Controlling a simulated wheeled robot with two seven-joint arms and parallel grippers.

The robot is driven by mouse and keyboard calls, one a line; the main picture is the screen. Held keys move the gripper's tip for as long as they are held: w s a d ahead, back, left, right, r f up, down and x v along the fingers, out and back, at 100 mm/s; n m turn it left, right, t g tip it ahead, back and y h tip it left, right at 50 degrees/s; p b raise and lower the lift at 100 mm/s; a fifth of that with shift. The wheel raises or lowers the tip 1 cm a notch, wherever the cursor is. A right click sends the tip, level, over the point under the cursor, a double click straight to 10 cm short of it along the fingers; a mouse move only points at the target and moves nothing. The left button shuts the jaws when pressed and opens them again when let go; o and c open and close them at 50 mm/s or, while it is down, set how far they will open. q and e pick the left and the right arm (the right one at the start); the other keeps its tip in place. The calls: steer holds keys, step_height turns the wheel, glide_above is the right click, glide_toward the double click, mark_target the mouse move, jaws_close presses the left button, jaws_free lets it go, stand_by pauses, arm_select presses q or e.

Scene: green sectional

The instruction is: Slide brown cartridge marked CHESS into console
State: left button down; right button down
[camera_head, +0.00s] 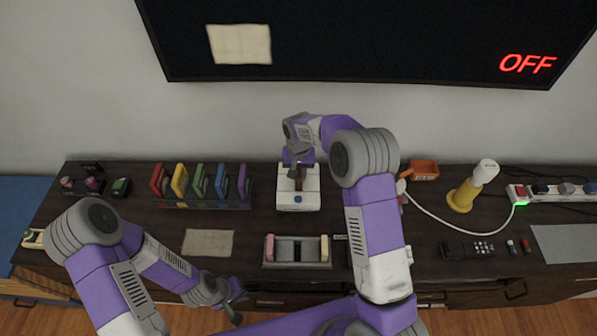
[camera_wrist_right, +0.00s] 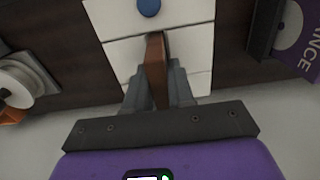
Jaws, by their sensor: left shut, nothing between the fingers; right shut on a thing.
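The white console (camera_head: 285,204) stands near the middle of the cabinet top and has a blue round button; it also fills the top of the right wrist view (camera_wrist_right: 120,22). My right gripper (camera_head: 297,172) is over the console and shut on the brown cartridge (camera_wrist_right: 155,68). The cartridge stands on edge between the fingers (camera_wrist_right: 158,92), over the console's middle behind the button. Its marking cannot be read, and I cannot tell how deep it sits in the slot. My left gripper (camera_head: 236,302) is shut and empty in front of the cabinet's front edge.
A rack of coloured cartridges (camera_head: 205,204) stands left of the console. A paper sheet (camera_head: 208,242), yellow lamp (camera_head: 462,198), remote (camera_head: 468,249) and power strip (camera_head: 548,191) lie around. The screen (camera_head: 380,40) reads OFF.

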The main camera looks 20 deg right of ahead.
steer(key=shift+f+b, duration=0.7)
steer(key=shift+f, duration=0.5)
steer(key=c, duration=0.9)
jaws_free()
steer(key=shift+r, duration=0.1)
step_height(320, 180, up, 8)
steer(key=shift+f+p, duration=0.25)
steer(key=shift+p, duration=0.45)
